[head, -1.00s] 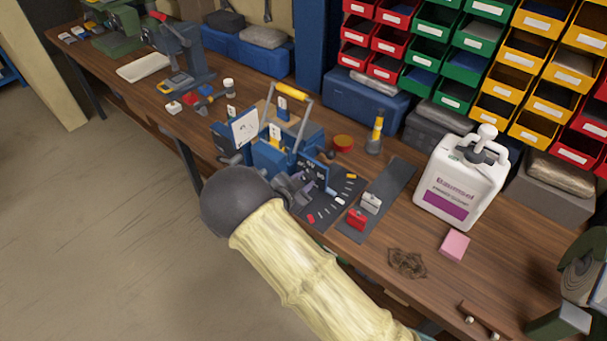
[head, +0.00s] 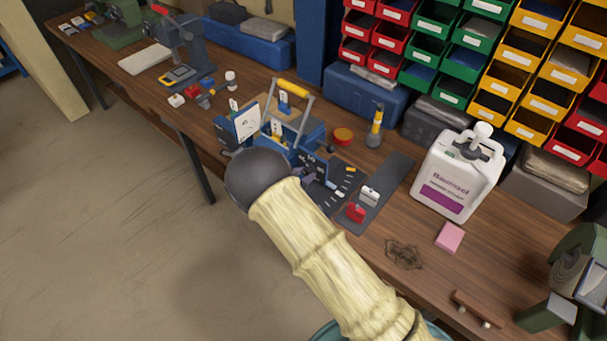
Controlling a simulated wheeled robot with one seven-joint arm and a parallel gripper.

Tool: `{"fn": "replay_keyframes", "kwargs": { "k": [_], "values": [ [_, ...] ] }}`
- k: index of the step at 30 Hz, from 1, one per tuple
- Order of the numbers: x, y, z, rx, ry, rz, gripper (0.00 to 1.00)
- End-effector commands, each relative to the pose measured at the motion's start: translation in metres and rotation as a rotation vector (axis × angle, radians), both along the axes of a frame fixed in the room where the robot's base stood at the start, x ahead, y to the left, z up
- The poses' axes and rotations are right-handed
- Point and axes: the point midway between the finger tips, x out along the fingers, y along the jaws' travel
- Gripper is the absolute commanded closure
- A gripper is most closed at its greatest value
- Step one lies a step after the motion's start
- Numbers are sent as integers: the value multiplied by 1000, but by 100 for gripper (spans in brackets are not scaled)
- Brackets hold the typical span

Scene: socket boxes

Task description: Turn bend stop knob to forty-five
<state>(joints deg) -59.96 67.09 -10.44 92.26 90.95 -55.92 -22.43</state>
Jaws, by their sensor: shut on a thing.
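The blue bending machine (head: 312,133) with a yellow-topped handle (head: 289,87) stands on the wooden bench, with a white dial plate (head: 246,122) at its left. A dark panel with white marks (head: 308,158) is on its front right. My gripper (head: 304,180) is at the machine's front, just below that panel, and mostly hidden behind the dark round joint of my own arm. It is shut at the place of the bend stop knob. The knob itself is hidden, so its setting cannot be read.
A grey strip with a red block (head: 356,212) and a white block (head: 370,195) lies right of the machine. Bins line the back.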

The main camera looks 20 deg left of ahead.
Motion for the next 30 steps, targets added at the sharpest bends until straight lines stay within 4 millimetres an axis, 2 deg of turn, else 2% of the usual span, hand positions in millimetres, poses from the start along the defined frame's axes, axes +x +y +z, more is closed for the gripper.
{"fn": "replay_keyframes", "kwargs": {
  "k": [2,3,6,15,19,23,30],
  "values": [
    [-1,-1,-2,-2,3,-1,94],
    [-1,-1,-2,-2,3,-1,70],
    [-1,-1,-2,-1,3,0,50],
    [-1,0,0,0,1,0,50],
    [-7,3,2,1,1,1,50],
    [-21,9,8,2,0,2,50],
    [-61,26,25,3,2,3,50]
  ]
}}
